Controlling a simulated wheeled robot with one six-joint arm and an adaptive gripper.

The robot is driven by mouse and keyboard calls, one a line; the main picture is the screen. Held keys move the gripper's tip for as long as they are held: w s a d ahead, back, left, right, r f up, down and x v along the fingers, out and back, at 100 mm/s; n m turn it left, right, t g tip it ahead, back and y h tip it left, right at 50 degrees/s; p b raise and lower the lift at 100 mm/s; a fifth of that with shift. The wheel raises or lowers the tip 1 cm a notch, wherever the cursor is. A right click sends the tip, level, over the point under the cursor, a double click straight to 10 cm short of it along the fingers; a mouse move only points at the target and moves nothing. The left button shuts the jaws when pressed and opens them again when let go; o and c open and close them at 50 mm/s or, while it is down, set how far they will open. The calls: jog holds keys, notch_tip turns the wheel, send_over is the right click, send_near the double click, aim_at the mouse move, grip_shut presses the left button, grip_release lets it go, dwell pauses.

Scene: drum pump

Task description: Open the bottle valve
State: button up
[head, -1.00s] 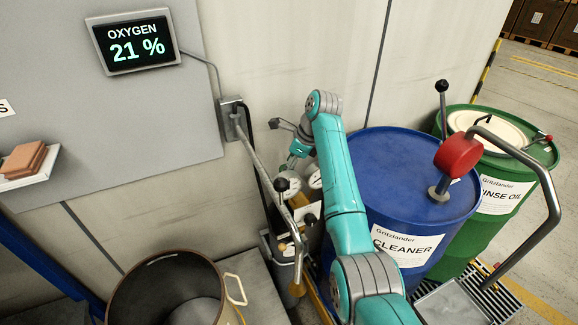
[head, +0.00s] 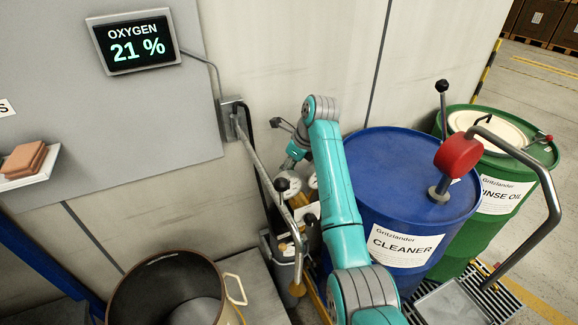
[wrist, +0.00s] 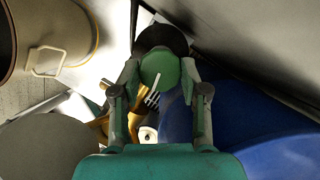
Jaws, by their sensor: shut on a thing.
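My gripper (wrist: 160,72) shows in the wrist view with its two fingers on either side of a round green knob, which I take to be the bottle valve (wrist: 161,66). The fingers are shut on it, left and right. A dark rounded shape stands right behind the knob. Round white gauges (head: 313,180) show beside the arm.
A blue CLEANER drum (head: 405,190) stands right of my arm, with a green RINSE OIL drum (head: 497,190) behind it. A brown pot (head: 168,290) is at lower left. The wall display (head: 135,42) reads OXYGEN 21 %.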

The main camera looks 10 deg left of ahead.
jog(key=shift+m+t, duration=0.5)
jog(key=shift+m, duration=0.9)
jog(key=shift+h, duration=0.3)
jog(key=o, duration=1.1)
jog(key=shift+o, duration=0.2)
jog(key=v, duration=1.2)
